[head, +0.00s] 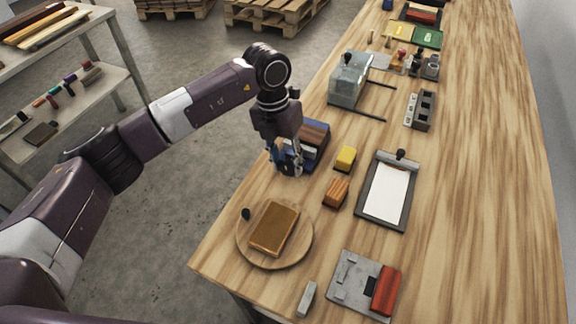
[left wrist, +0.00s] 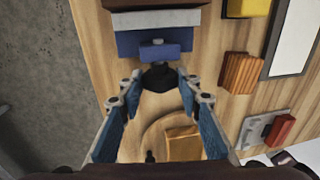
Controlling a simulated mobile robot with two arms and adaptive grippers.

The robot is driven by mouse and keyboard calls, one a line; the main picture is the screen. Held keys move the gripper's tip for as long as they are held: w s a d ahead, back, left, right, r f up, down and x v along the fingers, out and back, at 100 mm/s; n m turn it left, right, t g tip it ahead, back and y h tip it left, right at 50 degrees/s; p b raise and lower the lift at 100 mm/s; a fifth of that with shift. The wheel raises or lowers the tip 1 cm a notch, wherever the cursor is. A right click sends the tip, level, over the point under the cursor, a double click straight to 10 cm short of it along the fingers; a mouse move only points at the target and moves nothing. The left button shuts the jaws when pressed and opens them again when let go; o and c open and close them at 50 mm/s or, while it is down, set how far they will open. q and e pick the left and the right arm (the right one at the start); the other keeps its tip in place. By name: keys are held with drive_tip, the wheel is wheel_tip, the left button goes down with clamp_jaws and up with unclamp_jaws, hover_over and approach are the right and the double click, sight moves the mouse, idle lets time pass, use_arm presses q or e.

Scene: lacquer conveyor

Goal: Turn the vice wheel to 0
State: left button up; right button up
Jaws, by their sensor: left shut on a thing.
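The blue vice (head: 316,136) stands near the left edge of the bench, with a brown block on top. In the left wrist view the vice's blue front (left wrist: 140,43) faces my gripper. The dark vice wheel (left wrist: 158,78) sticks out from it. My left gripper (head: 290,168) is at the wheel side of the vice. In the left wrist view its blue-padded fingers (left wrist: 158,82) lie on both sides of the wheel, shut on it. The wheel is hidden in the head view, and no scale or number can be read. My right gripper is not in view.
A round wooden board (head: 253,253) with a brown block (head: 274,229) lies in front of the gripper. A yellow block (head: 345,158), an orange block (head: 336,192) and a clipboard (head: 364,205) lie to the right. The bench's right side is clear.

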use_arm(q)
drive_tip(key=h+b, duration=0.2)
drive_tip(key=g+h+b, duration=0.1)
drive_tip(key=shift+w+a+f, duration=0.15)
drive_tip(key=shift+a+f, duration=0.15)
drive_tip(key=shift+r+g+h+b, duration=0.1)
drive_tip(key=shift+g+h+b, duration=0.2)
drive_tip(key=shift+h+b, duration=0.4)
drive_tip(key=o, duration=1.2)
drive_tip(key=shift+c, duration=0.2)
drive_tip(key=shift+a+r, duration=0.1)
drive_tip(key=v, duration=1.2)
